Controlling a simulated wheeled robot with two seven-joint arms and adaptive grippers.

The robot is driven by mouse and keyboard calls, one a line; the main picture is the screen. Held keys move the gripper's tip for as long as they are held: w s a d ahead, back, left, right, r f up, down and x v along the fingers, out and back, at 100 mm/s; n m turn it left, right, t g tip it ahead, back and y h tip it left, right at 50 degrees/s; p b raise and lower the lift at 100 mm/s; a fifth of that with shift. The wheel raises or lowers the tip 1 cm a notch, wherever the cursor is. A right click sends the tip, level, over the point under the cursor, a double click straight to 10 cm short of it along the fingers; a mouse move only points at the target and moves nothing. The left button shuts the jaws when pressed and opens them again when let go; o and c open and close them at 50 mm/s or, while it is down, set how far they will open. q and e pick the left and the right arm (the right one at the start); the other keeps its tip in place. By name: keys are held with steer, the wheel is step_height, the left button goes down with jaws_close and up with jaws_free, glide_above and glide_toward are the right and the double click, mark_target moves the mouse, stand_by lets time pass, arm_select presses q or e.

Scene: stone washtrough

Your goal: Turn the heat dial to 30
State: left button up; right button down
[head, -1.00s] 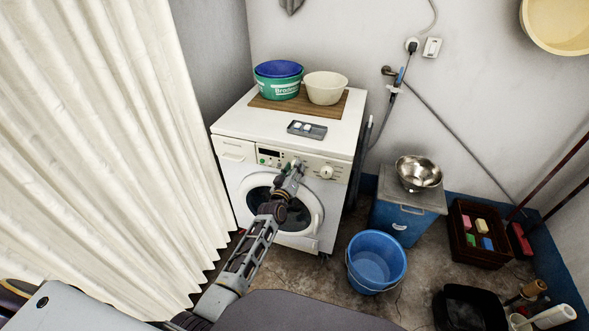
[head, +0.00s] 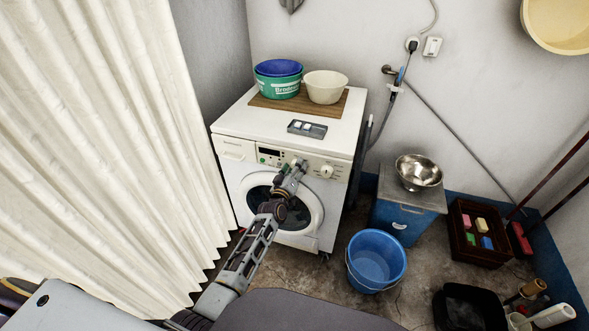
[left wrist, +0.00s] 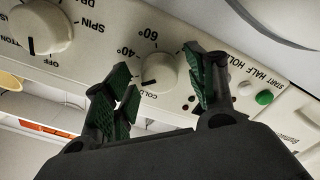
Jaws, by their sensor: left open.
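The heat dial (left wrist: 160,72) is a cream knob with a dark pointer line, on the washing machine's panel. The marks 40°, 60° and a partly hidden COLD surround it. Its pointer line faces the COLD lettering. My left gripper (left wrist: 157,62) is open, its green-padded fingers on either side of the dial with visible gaps. In the head view the left gripper (head: 299,164) is at the front panel of the white washing machine (head: 235,122) and hides the heat dial. My right gripper is not in view.
The spin dial (left wrist: 40,27) and a green button (left wrist: 264,98) flank the heat dial. A soap tray (head: 307,129), a green tub (head: 277,88) and a cream bowl (head: 325,87) stand on the machine. A blue bucket (head: 376,262) is on the floor at right.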

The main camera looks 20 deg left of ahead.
arm_select(q)
steer(key=s, duration=1.2)
steer(key=shift+a, duration=0.2)
stand_by(0.6)
stand_by(0.5)
